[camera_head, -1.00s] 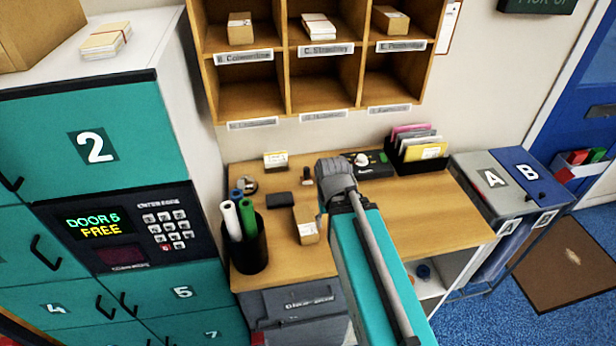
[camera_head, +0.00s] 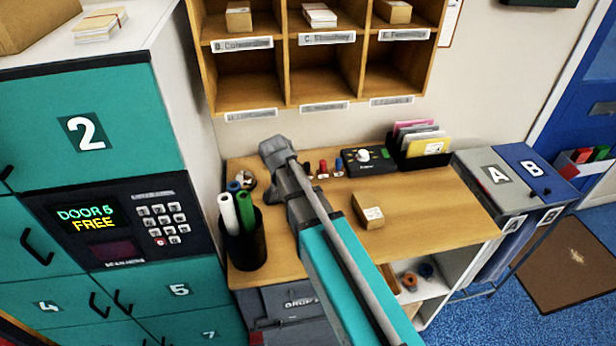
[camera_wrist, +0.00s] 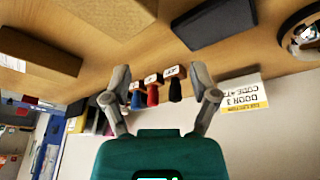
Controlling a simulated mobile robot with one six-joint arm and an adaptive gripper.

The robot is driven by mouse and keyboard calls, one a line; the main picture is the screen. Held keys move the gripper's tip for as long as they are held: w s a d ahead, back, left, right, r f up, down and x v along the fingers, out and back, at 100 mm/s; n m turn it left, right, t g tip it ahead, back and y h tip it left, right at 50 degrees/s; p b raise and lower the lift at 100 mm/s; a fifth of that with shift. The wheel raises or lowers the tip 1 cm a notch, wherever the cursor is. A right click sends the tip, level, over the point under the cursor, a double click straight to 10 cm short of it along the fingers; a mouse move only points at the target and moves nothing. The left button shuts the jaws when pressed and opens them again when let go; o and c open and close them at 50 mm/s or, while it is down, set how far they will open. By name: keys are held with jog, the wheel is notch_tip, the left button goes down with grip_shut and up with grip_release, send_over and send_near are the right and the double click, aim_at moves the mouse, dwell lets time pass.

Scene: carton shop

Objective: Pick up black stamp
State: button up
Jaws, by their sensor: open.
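The black stamp (camera_wrist: 174,84) stands upright on the desk in the wrist view, at the right end of a short row with a red stamp (camera_wrist: 152,90) and a blue stamp (camera_wrist: 137,98). My gripper (camera_wrist: 160,76) is open and empty, its fingers spread to either side of the row in the picture. The stamps look farther off than the fingertips, and no touch is visible. In the head view the red stamp (camera_head: 323,169) and blue stamp (camera_head: 339,167) show right of my wrist; the black one is hard to make out there.
A dark pad (camera_wrist: 215,20) and a carton (camera_wrist: 40,55) lie near the stamps. The desk's right side is clear.

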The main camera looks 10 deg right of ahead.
aim_at(306, 165)
jog(key=shift+m+t, duration=0.4)
jog(key=shift+m, duration=0.4)
jog(key=w+a, duration=0.2)
jog(key=w, duration=0.1)
jog(key=shift+w+a+f, duration=0.1)
jog(key=shift+a+f, duration=0.1)
jog(key=shift+a, duration=0.05)
jog(key=w+d, duration=0.7)
jog(key=shift+w+d, duration=0.3)
jog(key=shift+w, duration=0.1)
jog(key=shift+w+d, duration=0.2)
jog(key=shift+w+d+f+b, duration=0.3)
jog(key=shift+d+f+b, duration=0.1)
jog(key=shift+b, duration=0.25)
jog(key=shift+b+x, duration=1.9)
jog(key=shift+x, duration=0.15)
